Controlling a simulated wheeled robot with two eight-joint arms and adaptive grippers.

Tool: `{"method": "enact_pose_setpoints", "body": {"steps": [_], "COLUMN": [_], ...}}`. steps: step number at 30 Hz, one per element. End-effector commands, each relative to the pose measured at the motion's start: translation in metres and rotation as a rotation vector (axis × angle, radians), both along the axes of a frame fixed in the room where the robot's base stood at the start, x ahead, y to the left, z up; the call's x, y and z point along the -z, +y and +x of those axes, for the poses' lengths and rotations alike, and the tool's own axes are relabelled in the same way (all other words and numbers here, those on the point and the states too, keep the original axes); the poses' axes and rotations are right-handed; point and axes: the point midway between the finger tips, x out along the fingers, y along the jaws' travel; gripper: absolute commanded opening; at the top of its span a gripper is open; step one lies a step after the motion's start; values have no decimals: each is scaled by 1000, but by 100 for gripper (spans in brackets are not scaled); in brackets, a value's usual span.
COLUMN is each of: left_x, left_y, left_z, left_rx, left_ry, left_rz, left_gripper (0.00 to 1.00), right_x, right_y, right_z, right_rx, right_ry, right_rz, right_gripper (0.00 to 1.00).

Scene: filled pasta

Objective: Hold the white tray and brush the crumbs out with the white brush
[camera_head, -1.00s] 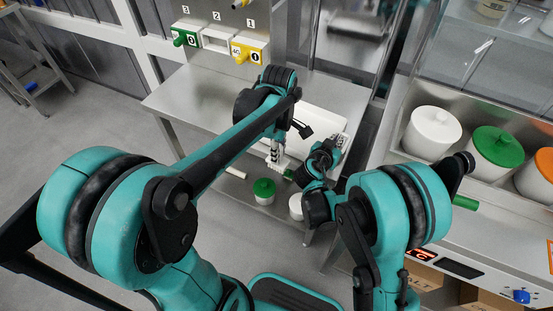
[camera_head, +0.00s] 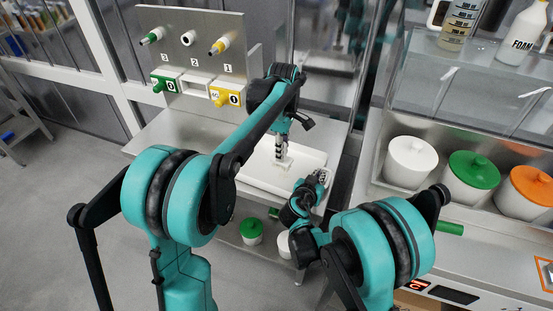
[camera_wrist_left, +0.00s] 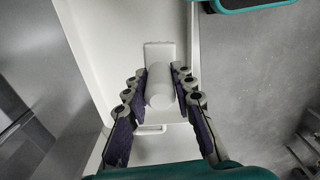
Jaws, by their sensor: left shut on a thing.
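The white tray (camera_head: 259,181) lies on the steel table, with its near rim toward me. My left gripper (camera_head: 281,154) is over the tray and shut on the white brush (camera_head: 284,162). In the left wrist view, my left gripper (camera_wrist_left: 156,82) has its fingers on both sides of the brush's round white handle (camera_wrist_left: 160,88), with the pale tray surface (camera_wrist_left: 110,22) behind. Whether the brush touches the tray floor is hard to tell. My right gripper (camera_head: 318,180) is at the tray's right end, its fingers partly hidden. No crumbs can be made out.
A dispenser panel (camera_head: 190,60) with green and yellow nozzles stands behind the table. Lidded tubs, white (camera_head: 410,162), green (camera_head: 473,178) and orange (camera_head: 527,192), fill the right counter. A green-lidded tub (camera_head: 251,231) sits below the table.

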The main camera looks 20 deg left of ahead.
Motion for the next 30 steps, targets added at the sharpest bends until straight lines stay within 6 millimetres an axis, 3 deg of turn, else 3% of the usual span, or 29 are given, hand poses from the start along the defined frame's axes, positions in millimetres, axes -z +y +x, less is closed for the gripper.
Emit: {"method": "enact_pose_setpoints", "body": {"steps": [23, 26, 30], "left_x": [65, 82, 81], "left_y": [0, 0, -2], "left_z": [0, 0, 14], "left_rx": [-1, -1, 0], "left_ry": [0, 0, 0], "left_rz": [0, 0, 0], "left_gripper": [0, 0, 0], "right_x": [1, 1, 0], "right_y": [0, 0, 0], "right_z": [0, 0, 0], "right_rx": [1, 0, 0], "right_ry": [1, 1, 1], "right_rz": [1, 1, 1], "right_gripper": [0, 0, 0]}}
